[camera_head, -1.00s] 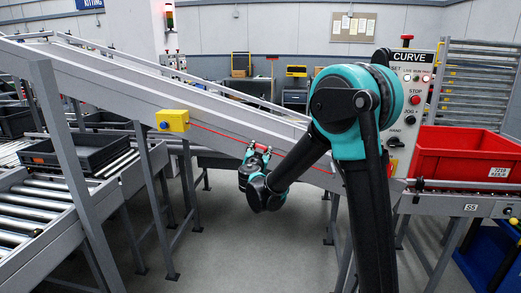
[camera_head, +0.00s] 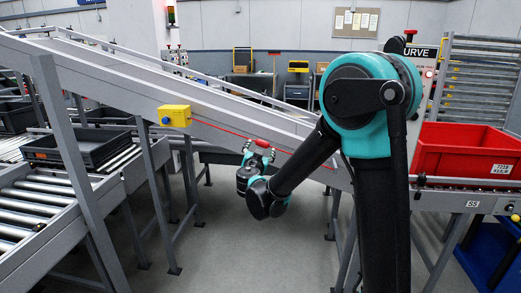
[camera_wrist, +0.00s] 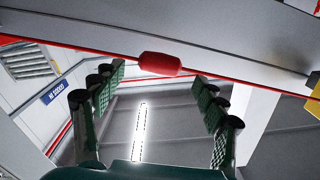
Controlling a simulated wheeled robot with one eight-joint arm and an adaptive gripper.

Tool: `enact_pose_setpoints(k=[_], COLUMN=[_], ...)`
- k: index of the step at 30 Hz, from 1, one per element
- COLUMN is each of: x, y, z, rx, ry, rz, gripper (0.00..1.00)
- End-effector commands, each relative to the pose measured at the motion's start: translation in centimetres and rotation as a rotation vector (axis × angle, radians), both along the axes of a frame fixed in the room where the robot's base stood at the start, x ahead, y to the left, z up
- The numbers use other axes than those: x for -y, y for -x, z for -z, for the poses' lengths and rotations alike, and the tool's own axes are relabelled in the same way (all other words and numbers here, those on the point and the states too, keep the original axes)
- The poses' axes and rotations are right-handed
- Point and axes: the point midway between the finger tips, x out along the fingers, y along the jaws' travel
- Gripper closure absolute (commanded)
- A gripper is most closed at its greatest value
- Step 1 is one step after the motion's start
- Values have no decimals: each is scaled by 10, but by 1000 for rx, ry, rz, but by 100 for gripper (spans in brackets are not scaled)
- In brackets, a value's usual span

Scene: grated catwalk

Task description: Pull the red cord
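The red cord (camera_head: 225,130) runs slantwise along the side of the sloping conveyor, from the yellow box (camera_head: 175,116) down to the right. A thicker red sleeve (camera_head: 262,143) on the cord shows at my gripper (camera_head: 256,154). In the wrist view the cord (camera_wrist: 95,50) crosses the upper part, and the sleeve (camera_wrist: 160,64) lies just ahead of and between my fingertips. My gripper (camera_wrist: 159,80) is open, with a finger set on each side and nothing held. Whether any finger touches the sleeve cannot be told.
The sloping conveyor's side (camera_head: 110,85) stands right behind the cord. A red crate (camera_head: 455,150) stands at the right, beside the control panel. A dark tray (camera_head: 80,148) sits on the rollers at left. Grey conveyor legs (camera_head: 160,205) stand left of my gripper; the floor below is clear.

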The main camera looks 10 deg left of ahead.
Motion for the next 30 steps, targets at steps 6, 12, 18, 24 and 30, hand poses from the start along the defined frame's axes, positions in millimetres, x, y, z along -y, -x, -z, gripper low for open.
enact_pose_setpoints(k=[6, 12, 18, 24, 30], x=[0, -1, -3, -4, -4], y=[0, 17, 57, 95, 116], z=[0, 0, 0, 0, 0], rx=[0, 1, 0, 0, 1], ry=[0, 0, 0, 0, 0], rz=[0, -2, -4, -3, -2], gripper=[28, 28, 28, 28, 28])
